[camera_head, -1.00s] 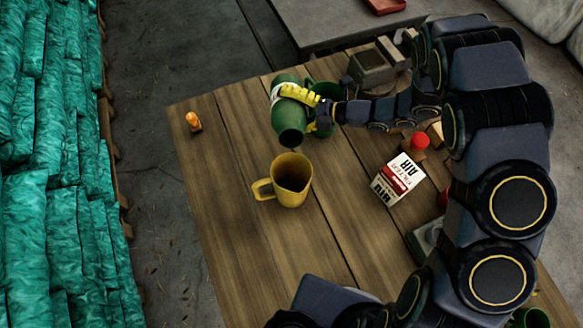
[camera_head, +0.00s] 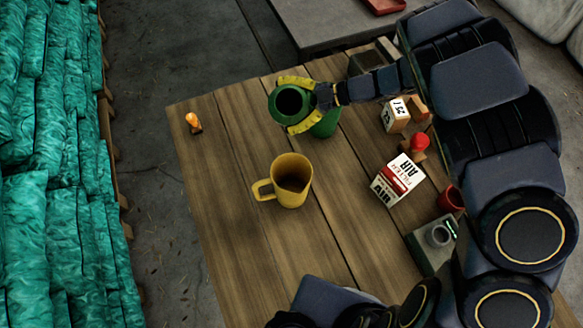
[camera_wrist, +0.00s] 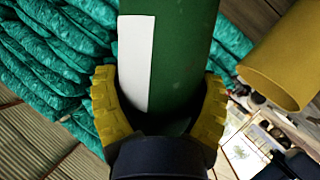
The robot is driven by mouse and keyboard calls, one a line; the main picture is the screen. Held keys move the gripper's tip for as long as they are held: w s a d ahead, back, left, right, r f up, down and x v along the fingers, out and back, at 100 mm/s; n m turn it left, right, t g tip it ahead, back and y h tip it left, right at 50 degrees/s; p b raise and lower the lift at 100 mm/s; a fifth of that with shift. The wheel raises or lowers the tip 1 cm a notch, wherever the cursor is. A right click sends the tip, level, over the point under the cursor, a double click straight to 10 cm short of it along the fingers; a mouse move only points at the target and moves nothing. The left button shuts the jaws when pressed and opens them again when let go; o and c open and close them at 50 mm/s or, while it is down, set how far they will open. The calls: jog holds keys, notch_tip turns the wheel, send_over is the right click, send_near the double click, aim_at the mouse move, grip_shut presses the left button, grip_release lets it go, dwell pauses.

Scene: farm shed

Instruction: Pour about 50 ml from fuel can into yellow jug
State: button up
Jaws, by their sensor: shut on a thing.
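The green fuel can (camera_head: 276,113) is held by my gripper (camera_head: 291,104) above the table, behind the yellow jug and apart from it. Its dark round mouth faces the head camera. In the wrist view the yellow fingers of my gripper (camera_wrist: 160,108) close around the green can (camera_wrist: 187,60), and a white label shows on its side. The yellow jug (camera_head: 292,193) stands upright on the table, handle to the left. Its inside is dark and I cannot tell any liquid level. It also shows at the right of the wrist view (camera_wrist: 285,65). No stream is visible.
A white-red carton (camera_head: 397,180), a numbered block (camera_head: 395,115), a red-topped item (camera_head: 418,143) and a red cup (camera_head: 451,197) are on the right. An orange item (camera_head: 193,122) lies far left. The table left of the jug is clear.

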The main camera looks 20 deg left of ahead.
jog(key=shift+w+r, duration=0.15)
jog(key=shift+r, duration=0.3)
jog(key=shift+m+g, duration=0.3)
jog(key=shift+m, duration=0.2)
jog(key=shift+w+a+m+g+h, duration=0.2)
jog(key=shift+m+g+h, duration=0.3)
jog(key=shift+m+g, duration=0.4)
jog(key=shift+w+r+m+g, duration=0.1)
jog(key=shift+r+m+g, duration=0.2)
jog(key=shift+r+m, duration=0.35)
jog(key=shift+f, duration=0.1)
jog(key=shift+a, duration=0.15)
